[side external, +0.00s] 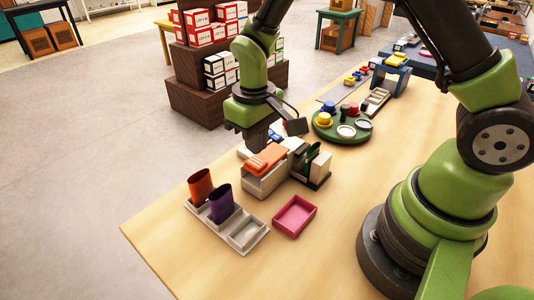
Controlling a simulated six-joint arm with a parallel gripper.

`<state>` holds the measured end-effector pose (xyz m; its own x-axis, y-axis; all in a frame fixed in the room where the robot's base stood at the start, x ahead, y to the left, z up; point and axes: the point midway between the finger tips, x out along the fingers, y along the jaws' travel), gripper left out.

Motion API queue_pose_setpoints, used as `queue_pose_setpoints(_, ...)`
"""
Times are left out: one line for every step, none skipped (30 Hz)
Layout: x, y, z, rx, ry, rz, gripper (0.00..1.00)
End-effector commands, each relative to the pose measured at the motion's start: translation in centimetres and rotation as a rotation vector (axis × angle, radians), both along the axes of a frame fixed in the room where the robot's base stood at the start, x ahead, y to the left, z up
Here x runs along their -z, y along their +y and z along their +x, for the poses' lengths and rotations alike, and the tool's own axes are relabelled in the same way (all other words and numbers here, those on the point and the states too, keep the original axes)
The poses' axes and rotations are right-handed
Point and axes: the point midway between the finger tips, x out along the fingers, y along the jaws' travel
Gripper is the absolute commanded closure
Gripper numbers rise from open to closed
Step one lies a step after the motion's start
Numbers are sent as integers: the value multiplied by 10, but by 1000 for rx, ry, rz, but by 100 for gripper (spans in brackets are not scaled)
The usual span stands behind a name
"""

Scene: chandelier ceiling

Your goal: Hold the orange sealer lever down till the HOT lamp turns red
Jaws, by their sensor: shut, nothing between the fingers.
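The sealer (265,182) is a pale box-shaped unit near the left part of the table. Its orange lever (264,161) lies along the top and looks slightly tilted. My gripper (257,146) points down just above and behind the lever's far end, with its fingers shut and nothing between them. Whether the fingertips touch the lever cannot be told from this angle. The HOT lamp cannot be made out in this view, so its colour cannot be told.
A tray with an orange-brown cup (200,187) and a purple cup (221,203) stands in front left. A pink tray (294,216) lies to its right. A dark-based rack (314,165) stands right beside the sealer. A green round tray (343,128) is behind.

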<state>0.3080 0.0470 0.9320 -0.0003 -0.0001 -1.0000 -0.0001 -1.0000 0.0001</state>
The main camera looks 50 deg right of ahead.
Motion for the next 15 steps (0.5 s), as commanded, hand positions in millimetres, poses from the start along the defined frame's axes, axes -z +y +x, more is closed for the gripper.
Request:
queue_pose_setpoints(-4, 1, 0, 0, -3, 0, 100)
queue_pose_setpoints(-6, 1, 0, 0, -3, 1, 100)
queue_pose_setpoints(-10, 1, 0, 1, -3, 1, 100)
queue_pose_setpoints(-12, 1, 0, 0, -3, 1, 100)
queue_pose_setpoints(-14, 1, 0, 0, -3, 0, 100)
queue_pose_setpoints(-17, 1, 0, 0, -2, 0, 100)
queue_pose_setpoints(-19, 2, 1, -1, -3, 0, 100)
queue_pose_setpoints(-21, 2, 1, -1, -3, 0, 100)
queue_pose_setpoints(-24, 2, 0, -1, -2, 0, 100)
queue_pose_setpoints(-26, 2, 0, -1, -2, 0, 100)
queue_pose_setpoints(-28, 2, 0, -1, -3, 0, 100)
queue_pose_setpoints(-31, 2, 0, -1, -2, 1, 100)
queue_pose_setpoints(-32, 3, 0, -1, -3, 1, 100)
queue_pose_setpoints(-34, 3, 0, -1, -3, 1, 100)
queue_pose_setpoints(-35, 3, 0, -1, -2, 0, 100)
